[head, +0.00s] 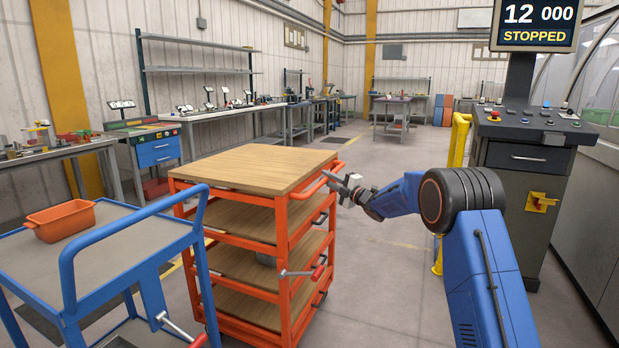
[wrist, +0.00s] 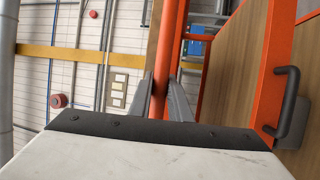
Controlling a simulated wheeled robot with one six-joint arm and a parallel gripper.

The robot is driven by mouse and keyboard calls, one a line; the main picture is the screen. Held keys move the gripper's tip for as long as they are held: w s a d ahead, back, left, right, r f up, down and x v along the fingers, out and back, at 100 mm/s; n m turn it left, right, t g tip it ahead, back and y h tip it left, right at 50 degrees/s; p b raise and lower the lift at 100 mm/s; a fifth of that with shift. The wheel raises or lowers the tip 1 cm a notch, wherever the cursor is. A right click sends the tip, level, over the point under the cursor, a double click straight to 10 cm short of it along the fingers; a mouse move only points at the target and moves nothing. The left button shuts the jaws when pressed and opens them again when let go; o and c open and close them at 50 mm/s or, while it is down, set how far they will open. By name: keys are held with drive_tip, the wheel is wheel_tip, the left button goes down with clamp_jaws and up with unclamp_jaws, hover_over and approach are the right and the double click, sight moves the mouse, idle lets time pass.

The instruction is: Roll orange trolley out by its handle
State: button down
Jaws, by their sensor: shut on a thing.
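The orange trolley (head: 283,229) stands in the middle of the head view, with wooden shelves on an orange frame. Its top board (head: 250,168) is bare. Its orange handle (head: 318,182) sticks out at the top right side. My gripper (head: 340,184) is at this handle, reaching in from the right. In the wrist view, the orange handle bar (wrist: 160,92) runs between the two grey fingers, and my gripper is shut on it. The trolley's wooden panel (wrist: 237,65) and a dark pull (wrist: 287,103) show at the right there. The far wheels are hidden.
A blue trolley (head: 110,250) with an orange bin (head: 60,220) stands close at the left. A control console (head: 525,165) and a yellow rail (head: 457,145) stand at the right. Workbenches line the back wall. Floor (head: 385,270) between the orange trolley and console is clear.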

drive_tip(key=s+d, duration=0.3)
drive_tip(key=d, duration=0.7)
drive_tip(key=s+d, duration=0.4)
drive_tip(key=d, duration=0.6)
drive_tip(key=shift+s, duration=0.2)
drive_tip(key=shift+d+f, duration=0.1)
drive_tip(key=c, duration=1.6)
unclamp_jaws()
drive_tip(key=shift+c, duration=0.2)
drive_tip(key=shift+d, duration=0.1)
drive_tip(key=v, duration=1.7)
drive_tip(key=shift+s+f, duration=0.1)
